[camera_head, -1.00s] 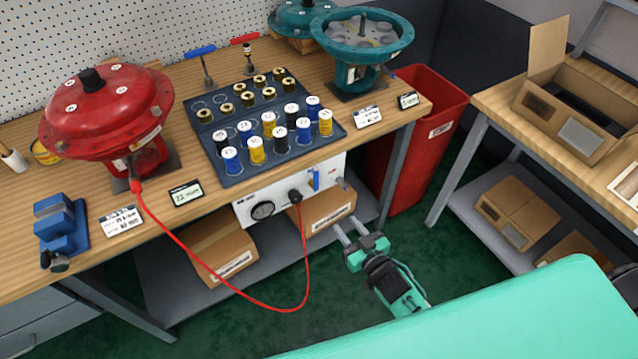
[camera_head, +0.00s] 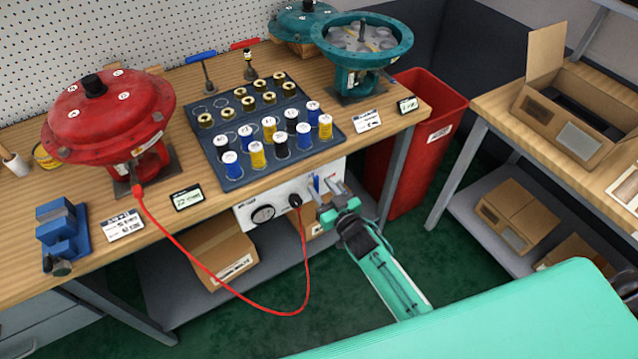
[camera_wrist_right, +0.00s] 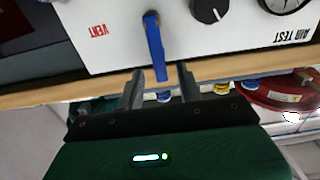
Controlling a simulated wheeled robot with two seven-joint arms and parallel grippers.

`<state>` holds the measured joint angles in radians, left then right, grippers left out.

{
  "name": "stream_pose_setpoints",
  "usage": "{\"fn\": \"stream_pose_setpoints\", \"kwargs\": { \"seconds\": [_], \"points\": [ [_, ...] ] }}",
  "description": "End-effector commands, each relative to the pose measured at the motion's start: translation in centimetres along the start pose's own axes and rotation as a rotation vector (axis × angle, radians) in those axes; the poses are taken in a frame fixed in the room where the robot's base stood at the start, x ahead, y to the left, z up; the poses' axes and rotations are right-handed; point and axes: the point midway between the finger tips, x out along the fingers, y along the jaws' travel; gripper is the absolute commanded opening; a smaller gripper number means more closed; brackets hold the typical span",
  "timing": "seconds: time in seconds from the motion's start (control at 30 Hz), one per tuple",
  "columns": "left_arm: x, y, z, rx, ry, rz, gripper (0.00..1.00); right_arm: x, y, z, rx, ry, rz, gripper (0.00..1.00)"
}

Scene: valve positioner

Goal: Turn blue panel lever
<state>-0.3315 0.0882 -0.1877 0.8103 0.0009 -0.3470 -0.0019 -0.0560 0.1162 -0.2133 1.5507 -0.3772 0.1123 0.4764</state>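The blue lever (camera_head: 316,184) is on the white panel box (camera_head: 246,215) under the bench's front edge. In the wrist view the blue lever (camera_wrist_right: 155,45) extends straight from its pivot toward my gripper, beside the red "VENT" label. My right gripper (camera_head: 324,189) is in front of the panel at the lever. In the wrist view the right gripper (camera_wrist_right: 161,74) is open, with its fingers apart on either side of the lever's free end. I cannot tell whether either finger touches it. My left gripper is not in view.
A black knob (camera_wrist_right: 209,9) and a gauge (camera_head: 263,213) are on the same panel. A red hose (camera_head: 220,276) runs from the panel to the red actuator (camera_head: 110,110). The bench top (camera_head: 225,195) overhangs above, and a cardboard box (camera_head: 215,255) sits below. A red bin (camera_head: 425,140) stands at right.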

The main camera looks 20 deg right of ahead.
Motion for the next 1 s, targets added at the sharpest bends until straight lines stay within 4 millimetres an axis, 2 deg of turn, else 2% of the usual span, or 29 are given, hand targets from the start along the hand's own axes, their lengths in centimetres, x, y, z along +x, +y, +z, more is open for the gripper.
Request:
{"fn": "stream_pose_setpoints", "kwargs": {
  "seconds": [0.2, 0.53, 0.7, 0.73, 1.0],
  "points": [
    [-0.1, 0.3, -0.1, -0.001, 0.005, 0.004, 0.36, 1.8, 0.0, 0.0, 0.001, -0.001, 0.0, 0.36],
    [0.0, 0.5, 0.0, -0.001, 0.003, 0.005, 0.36, 2.0, 0.0, 0.0, 0.0, -0.001, 0.0, 0.36],
    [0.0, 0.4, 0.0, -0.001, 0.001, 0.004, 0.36, 2.0, 0.0, 0.0, 0.0, -0.001, 0.0, 0.03],
    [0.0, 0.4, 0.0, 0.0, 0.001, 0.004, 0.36, 2.0, 0.0, 0.0, 0.0, -0.001, 0.0, 0.0],
    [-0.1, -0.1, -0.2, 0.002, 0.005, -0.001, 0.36, 2.0, 0.0, 0.0, 0.005, -0.001, 0.0, 0.0]
  ]
}}
